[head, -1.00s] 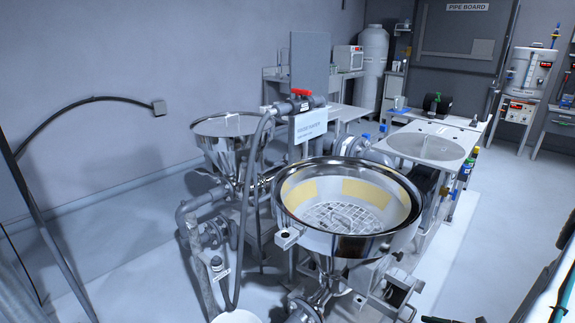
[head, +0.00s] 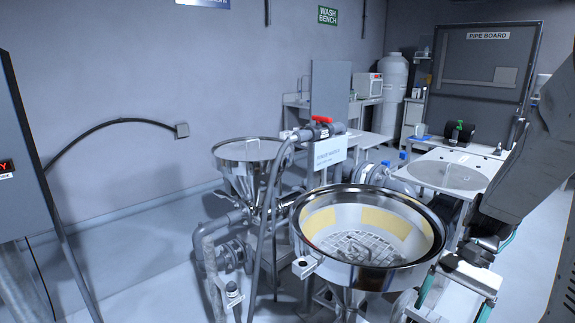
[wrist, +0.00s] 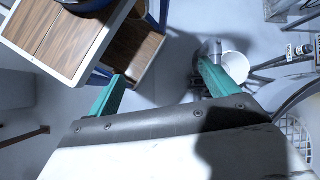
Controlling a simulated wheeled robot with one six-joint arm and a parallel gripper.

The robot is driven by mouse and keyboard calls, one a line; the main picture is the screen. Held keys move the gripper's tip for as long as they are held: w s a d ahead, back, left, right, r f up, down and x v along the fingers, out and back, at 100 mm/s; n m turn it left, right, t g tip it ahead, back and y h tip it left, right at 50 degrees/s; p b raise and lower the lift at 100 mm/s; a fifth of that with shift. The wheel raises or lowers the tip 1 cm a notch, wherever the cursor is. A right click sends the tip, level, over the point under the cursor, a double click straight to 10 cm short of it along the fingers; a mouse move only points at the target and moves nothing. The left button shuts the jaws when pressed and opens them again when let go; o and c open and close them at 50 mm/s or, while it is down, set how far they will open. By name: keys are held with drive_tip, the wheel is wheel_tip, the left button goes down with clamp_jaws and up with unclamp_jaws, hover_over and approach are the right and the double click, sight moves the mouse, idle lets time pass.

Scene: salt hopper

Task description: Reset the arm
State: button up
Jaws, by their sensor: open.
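My gripper (wrist: 160,84) is open in the wrist view. Its two green fingers stand wide apart with nothing between them. In the head view my grey arm (head: 535,165) comes in from the right and reaches down beside the large steel hopper (head: 428,255). Green parts show low at the right of that hopper, but I cannot make out the fingertips there. In the wrist view a hopper's rim and grate (wrist: 294,132) show at the right, close to the gripper, and a white bucket (wrist: 236,66) lies beyond the right finger.
In the wrist view a wood-topped table (wrist: 62,38) with blue legs is at upper left. In the head view a second steel hopper (head: 248,150), grey pipes and a red-handled valve (head: 321,119) stand left of the large hopper. Pale floor lies open at left.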

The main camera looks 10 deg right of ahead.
drive_tip(key=s+a+r+n+t+h, duration=0.2)
drive_tip(key=s+a+r+n+h, duration=0.1)
drive_tip(key=a+r, duration=0.3)
drive_tip(key=s+a+r+n+t+h, duration=0.3)
drive_tip(key=s+a+r+n, duration=0.2)
drive_tip(key=a+r+n, duration=0.1)
drive_tip(key=shift+a+r+h, duration=0.4)
drive_tip(key=shift+a+r, duration=0.1)
drive_tip(key=shift+r, duration=0.8)
